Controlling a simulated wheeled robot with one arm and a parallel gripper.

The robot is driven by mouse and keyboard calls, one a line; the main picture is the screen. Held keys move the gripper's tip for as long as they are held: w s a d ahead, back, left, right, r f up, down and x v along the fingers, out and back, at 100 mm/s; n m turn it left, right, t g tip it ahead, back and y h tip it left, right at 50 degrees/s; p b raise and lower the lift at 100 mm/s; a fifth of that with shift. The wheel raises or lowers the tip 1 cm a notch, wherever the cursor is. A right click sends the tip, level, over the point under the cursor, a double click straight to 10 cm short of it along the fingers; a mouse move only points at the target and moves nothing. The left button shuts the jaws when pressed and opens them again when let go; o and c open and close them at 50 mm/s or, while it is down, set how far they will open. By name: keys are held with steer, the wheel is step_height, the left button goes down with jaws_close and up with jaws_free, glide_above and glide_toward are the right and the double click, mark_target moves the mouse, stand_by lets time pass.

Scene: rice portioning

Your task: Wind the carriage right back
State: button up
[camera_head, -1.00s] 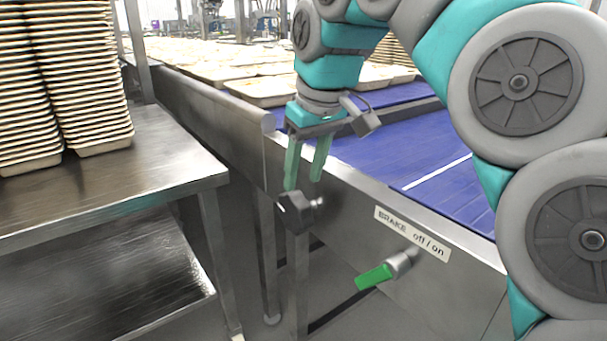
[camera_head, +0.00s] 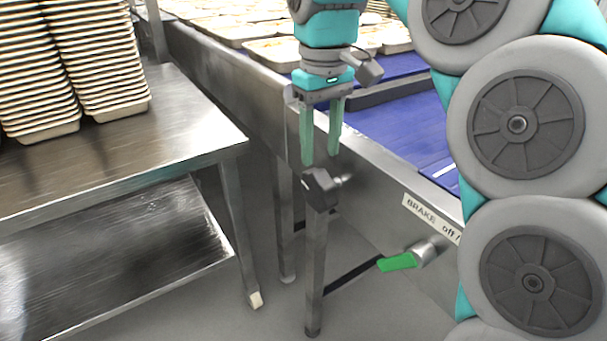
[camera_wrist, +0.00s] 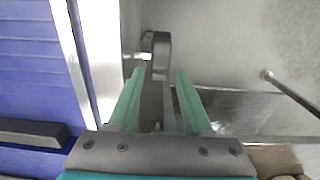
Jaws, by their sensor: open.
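A black knob (camera_head: 321,190) sits on a short metal shaft on the conveyor's steel side wall. It also shows in the wrist view (camera_wrist: 161,54), just beyond my fingertips. My gripper (camera_head: 320,158) points down with its two green fingers apart and empty, directly above the knob. In the wrist view my gripper (camera_wrist: 160,76) has the knob lined up with the gap between its fingers. I cannot tell whether a finger touches it. A dark bar (camera_head: 385,93), possibly the carriage, lies across the blue belt behind my gripper. It also shows in the wrist view (camera_wrist: 33,132).
A green brake lever (camera_head: 398,262) sticks out lower right of the knob, under the brake label (camera_head: 428,215). A steel table (camera_head: 185,125) with stacked trays (camera_head: 112,60) stands left. Filled trays (camera_head: 215,28) crowd the far belt. A floor gap separates table and conveyor.

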mark_target(320, 172)
step_height(320, 172, down, 3)
steer(key=shift+s+f+b, duration=0.1)
steer(key=shift+b, duration=1.15)
steer(key=shift+f+p, duration=0.15)
steer(key=shift+p, duration=0.25)
steer(key=shift+f, duration=2.1)
jaws_close()
